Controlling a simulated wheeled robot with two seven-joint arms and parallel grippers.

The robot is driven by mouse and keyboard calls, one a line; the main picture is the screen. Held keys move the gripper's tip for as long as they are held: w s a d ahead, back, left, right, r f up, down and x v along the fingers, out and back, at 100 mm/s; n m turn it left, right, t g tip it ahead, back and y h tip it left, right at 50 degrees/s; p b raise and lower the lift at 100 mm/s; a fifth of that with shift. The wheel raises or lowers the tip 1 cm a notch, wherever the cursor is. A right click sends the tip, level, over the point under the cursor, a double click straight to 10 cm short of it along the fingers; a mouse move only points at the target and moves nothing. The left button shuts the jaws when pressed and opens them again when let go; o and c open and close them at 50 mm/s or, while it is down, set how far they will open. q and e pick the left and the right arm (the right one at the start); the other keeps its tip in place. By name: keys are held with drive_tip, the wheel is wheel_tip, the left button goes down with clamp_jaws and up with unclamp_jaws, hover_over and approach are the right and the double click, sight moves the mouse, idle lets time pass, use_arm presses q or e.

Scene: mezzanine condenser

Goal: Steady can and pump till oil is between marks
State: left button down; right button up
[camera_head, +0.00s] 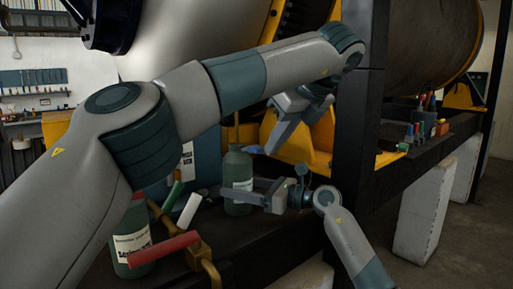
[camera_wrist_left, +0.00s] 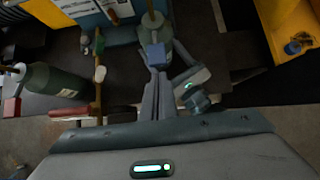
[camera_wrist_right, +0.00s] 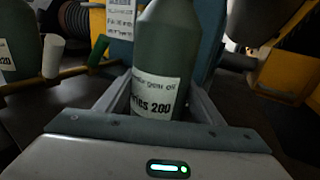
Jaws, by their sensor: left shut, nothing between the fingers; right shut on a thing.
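A green can (camera_head: 238,168) with a pale label stands on the dark bench; its label partly reads "200" in the right wrist view (camera_wrist_right: 157,98). My right gripper (camera_head: 258,193) is shut around its body, a finger on each side in the right wrist view. A thin tan stem rises from its top in the left wrist view (camera_wrist_left: 152,18). My left gripper (camera_head: 279,135) is shut and empty, above and right of the can in the head view. No oil level or marks are readable.
Another green bottle (camera_head: 132,242) stands at the near left. Beside it is brass pipework with a red handle (camera_head: 165,254), near white and green grips. A yellow frame (camera_head: 308,150) with a small round blue fitting (camera_wrist_left: 293,47) lies right of the can. A dark post stands further right.

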use_arm(q)
drive_tip(key=v, duration=1)
drive_tip(key=shift+s+d+r, duration=0.15)
drive_tip(key=shift+r, duration=0.05)
idle(1.0)
drive_tip(key=w+a+f, duration=0.2)
drive_tip(key=w+a, duration=0.1)
drive_tip(key=w, duration=0.1)
drive_tip(key=shift+w+a, duration=0.35)
drive_tip(key=shift+w, duration=0.05)
